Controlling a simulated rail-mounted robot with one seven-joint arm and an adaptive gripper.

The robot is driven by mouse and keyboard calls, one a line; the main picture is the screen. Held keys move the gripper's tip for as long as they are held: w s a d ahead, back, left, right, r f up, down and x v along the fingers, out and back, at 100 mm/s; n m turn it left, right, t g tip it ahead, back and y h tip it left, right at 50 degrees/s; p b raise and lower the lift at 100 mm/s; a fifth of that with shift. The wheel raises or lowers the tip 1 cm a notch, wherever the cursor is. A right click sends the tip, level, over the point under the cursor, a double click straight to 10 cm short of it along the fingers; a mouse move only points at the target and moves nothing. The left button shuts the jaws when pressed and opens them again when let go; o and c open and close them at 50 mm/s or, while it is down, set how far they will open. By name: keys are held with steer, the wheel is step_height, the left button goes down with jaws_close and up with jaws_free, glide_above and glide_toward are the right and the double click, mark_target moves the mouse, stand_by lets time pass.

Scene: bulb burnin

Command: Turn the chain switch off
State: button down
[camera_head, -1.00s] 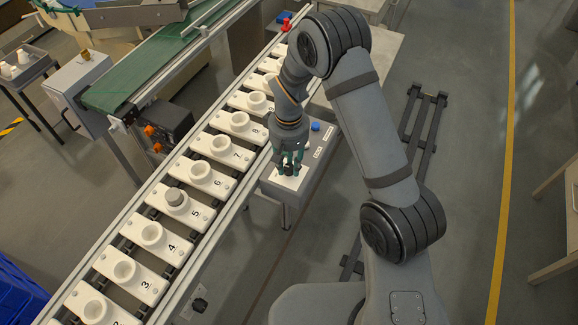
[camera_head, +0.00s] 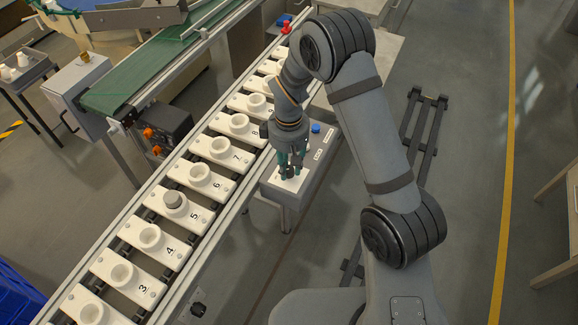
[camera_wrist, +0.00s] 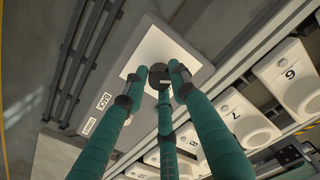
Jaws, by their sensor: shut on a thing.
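The chain switch is a small dark knob (camera_wrist: 163,77) on a white square plate (camera_wrist: 172,48) on top of a grey control box (camera_head: 272,187). My gripper (camera_wrist: 160,80) has three green fingers closed around the knob from above, and they hide much of it. In the head view my gripper (camera_head: 290,172) points down at the plate, and the knob is mostly hidden behind the fingers. I cannot read which way the knob is turned.
A blue button (camera_head: 315,128) and small labels (camera_wrist: 103,101) sit on the same box. The conveyor with numbered white carriers (camera_head: 215,182) runs close beside it. Open floor lies to the right.

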mark_target(289, 169)
steer(key=shift+w+a+r, duration=0.1)
steer(key=shift+w+a, duration=0.05)
steer(key=shift+w, duration=0.05)
steer(key=c, duration=1.7)
jaws_free()
steer(key=shift+c, duration=0.2)
steer(key=o, duration=0.3)
steer(key=shift+s, duration=0.1)
steer(key=shift+o, duration=0.2)
step_height(289, 169, up, 12)
